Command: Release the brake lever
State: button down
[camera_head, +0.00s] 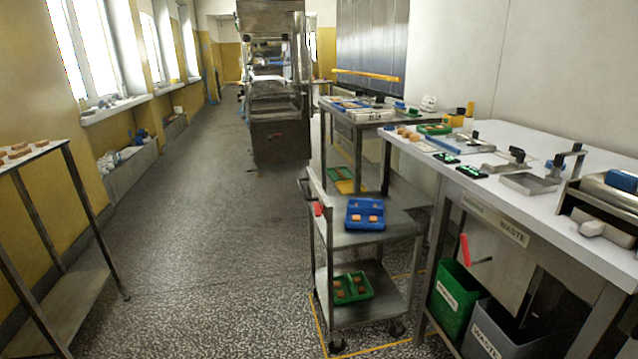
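No part of my gripper shows in the head camera view. A steel trolley (372,239) stands right of centre, beside the white worktable. A small red piece (318,209) sits on its left upright, just below the push handle (304,189); it may be the brake lever, but it is too small to make out its position. A red grip (465,250) on a short metal rod shows under the worktable, above the green bin. I cannot tell which red part is the brake lever. Nothing touches either one.
The trolley carries a blue tray (366,213) above and a green tray (352,288) below. Yellow floor tape (319,323) marks its bay. The white worktable (540,150) and green bin (456,294) bound the right; a rack (62,230) stands left. The aisle floor (205,215) is clear.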

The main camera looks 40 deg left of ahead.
aim_at(318, 209)
jog(key=i+j, duration=0.8)
jog(key=i, duration=0.25)
jog(key=j+u, duration=0.05)
